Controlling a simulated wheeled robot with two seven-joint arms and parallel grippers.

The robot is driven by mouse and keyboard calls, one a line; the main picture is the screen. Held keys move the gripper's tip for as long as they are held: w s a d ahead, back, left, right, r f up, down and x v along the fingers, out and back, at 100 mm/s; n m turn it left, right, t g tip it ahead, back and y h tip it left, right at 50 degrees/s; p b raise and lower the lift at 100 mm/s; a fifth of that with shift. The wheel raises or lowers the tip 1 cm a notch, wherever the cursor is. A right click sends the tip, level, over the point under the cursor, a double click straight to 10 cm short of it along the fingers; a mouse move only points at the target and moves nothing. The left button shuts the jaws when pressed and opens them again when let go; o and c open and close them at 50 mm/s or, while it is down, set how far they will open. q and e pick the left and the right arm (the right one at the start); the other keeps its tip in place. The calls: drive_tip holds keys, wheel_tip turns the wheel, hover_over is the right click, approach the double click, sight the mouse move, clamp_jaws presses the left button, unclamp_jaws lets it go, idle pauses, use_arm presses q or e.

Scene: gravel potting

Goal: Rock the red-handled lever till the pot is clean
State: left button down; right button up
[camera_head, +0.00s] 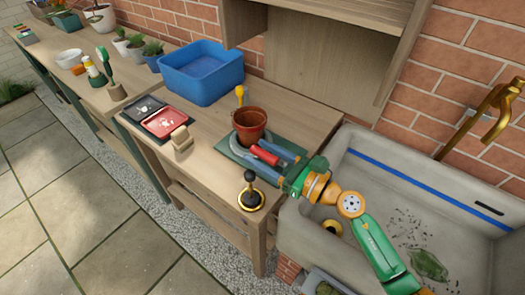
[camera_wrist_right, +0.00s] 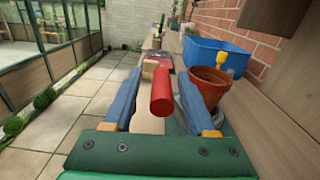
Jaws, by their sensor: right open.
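The red-handled lever (camera_head: 264,155) lies beside the terracotta pot (camera_head: 249,121), which stands upright on a green base (camera_head: 232,150) on the bench. My right gripper (camera_head: 274,160) comes in from the right and is open, with its blue fingers around the red handle. In the right wrist view the red handle (camera_wrist_right: 161,92) shows between the two fingers, with a gap on each side. The pot (camera_wrist_right: 208,88) is just right of the right finger there. A yellow-topped part (camera_head: 240,92) rises behind the pot. The pot's inside is too small to judge. My left gripper is out of view.
A black knob on a yellow ring (camera_head: 250,196) stands at the bench's front edge. A blue tub (camera_head: 202,72), red tray (camera_head: 165,122) and wooden block (camera_head: 182,139) are to the left. A stone sink (camera_head: 350,170) with a brass tap (camera_head: 480,120) is at right.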

drive_tip(key=shift+d, duration=0.1)
clamp_jaws()
drive_tip(key=shift+f, duration=0.1)
idle(1.1)
